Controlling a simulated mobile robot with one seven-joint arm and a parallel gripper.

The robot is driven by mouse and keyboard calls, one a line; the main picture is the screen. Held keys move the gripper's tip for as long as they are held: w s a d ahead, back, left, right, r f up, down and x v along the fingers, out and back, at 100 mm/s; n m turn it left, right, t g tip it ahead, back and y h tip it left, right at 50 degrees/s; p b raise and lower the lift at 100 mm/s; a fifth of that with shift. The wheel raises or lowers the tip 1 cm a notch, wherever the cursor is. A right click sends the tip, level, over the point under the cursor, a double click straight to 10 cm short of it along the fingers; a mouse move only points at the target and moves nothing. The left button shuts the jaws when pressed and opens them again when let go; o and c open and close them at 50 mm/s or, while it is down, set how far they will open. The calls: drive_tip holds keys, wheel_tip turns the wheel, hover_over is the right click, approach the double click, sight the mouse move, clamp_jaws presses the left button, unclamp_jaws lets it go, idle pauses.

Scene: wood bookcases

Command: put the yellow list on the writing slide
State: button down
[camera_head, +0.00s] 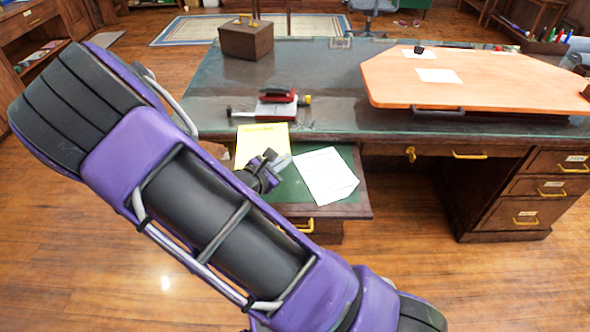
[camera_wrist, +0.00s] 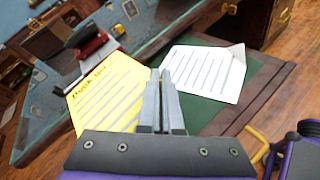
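The yellow list (camera_head: 262,140) is a flat sheet with handwriting. It overlaps the front edge of the desk top and part of the writing slide (camera_head: 345,204), and looks unbent across the two. My gripper (camera_head: 282,162) is at the list's lower right side, over the slide. In the wrist view its fingers (camera_wrist: 160,95) are close together at the right edge of the yellow list (camera_wrist: 108,92), and appear shut on it. The exact contact is hidden. The slide is pulled out, with a green top and a wooden rim.
A white sheet (camera_head: 326,175) with a folded corner lies on the slide, right of my gripper. A red and black stapler-like object (camera_head: 276,103) sits on the desk (camera_head: 333,80) behind the list. A wooden box (camera_head: 246,42) and an orange board (camera_head: 470,82) stand on the desk.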

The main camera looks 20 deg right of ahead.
sight(282, 196)
drive_tip(key=shift+w+a+f+m+g+h, duration=0.1)
drive_tip(key=shift+a+f+m+g+h, duration=0.3)
drive_tip(key=shift+a+f+m+g, duration=0.15)
drive_tip(key=shift+f, duration=0.25)
wheel_tip(282, 196, down, 9)
drive_tip(key=shift+f+b, duration=0.2)
drive_tip(key=shift+b, duration=0.8)
drive_tip(key=shift+f, duration=0.2)
drive_tip(key=c, duration=1.1)
unclamp_jaws()
drive_tip(key=shift+r, duration=0.2)
drive_tip(key=p+v, duration=0.1)
drive_tip(key=v, duration=1.1)
drive_tip(key=shift+p, duration=0.3)
